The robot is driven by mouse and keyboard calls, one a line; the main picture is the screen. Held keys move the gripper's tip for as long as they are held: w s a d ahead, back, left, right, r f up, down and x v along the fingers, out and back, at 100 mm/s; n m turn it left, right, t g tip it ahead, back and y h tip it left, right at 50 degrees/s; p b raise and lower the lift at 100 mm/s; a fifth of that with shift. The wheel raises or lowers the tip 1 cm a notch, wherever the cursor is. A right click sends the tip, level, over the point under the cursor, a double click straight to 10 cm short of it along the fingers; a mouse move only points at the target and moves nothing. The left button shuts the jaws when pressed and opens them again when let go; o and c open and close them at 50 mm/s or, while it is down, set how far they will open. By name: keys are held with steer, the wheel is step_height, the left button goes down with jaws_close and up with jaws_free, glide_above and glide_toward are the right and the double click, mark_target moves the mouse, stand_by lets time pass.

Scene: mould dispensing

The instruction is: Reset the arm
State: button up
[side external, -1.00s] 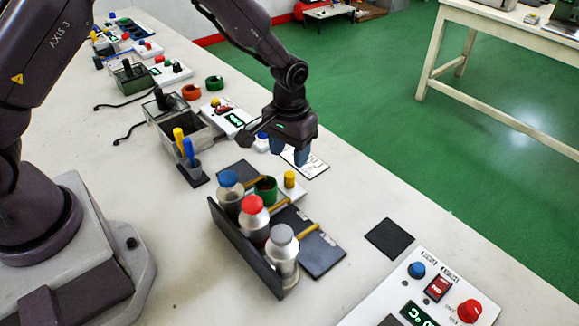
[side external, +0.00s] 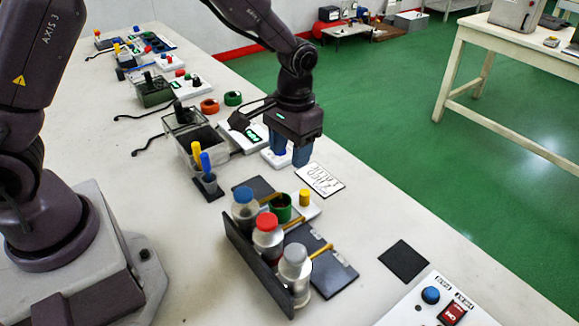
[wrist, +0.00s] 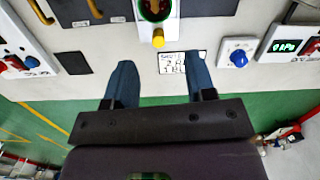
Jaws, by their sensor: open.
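My gripper (side external: 291,153) hangs above the bench with its two blue fingers apart and nothing between them. In the side external view it is up and left of the white card with handwriting (side external: 320,180). In the wrist view the spread fingers of my gripper (wrist: 160,66) point toward the bench, and the card (wrist: 178,64) shows between and beyond them. Both fingertips look clear of everything.
A dark rack (side external: 256,262) holds bottles with blue, red and grey caps. Near it are a green cup (side external: 281,207) and a black square pad (side external: 404,261). A grey open box (side external: 203,148) and a holder with yellow and blue handles (side external: 208,186) stand left of my gripper.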

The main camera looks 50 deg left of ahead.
steer(key=s+a+r+t, duration=0.2)
steer(key=s+r+t, duration=0.1)
steer(key=s+r, duration=0.6)
steer(key=s+a+r+m+t, duration=0.1)
steer(key=s+a+r+t, duration=0.1)
steer(key=s+r, duration=0.8)
steer(key=shift+s+a+r+t, duration=0.2)
steer(key=shift+s+a+t, duration=0.15)
steer(key=shift+t, duration=0.35)
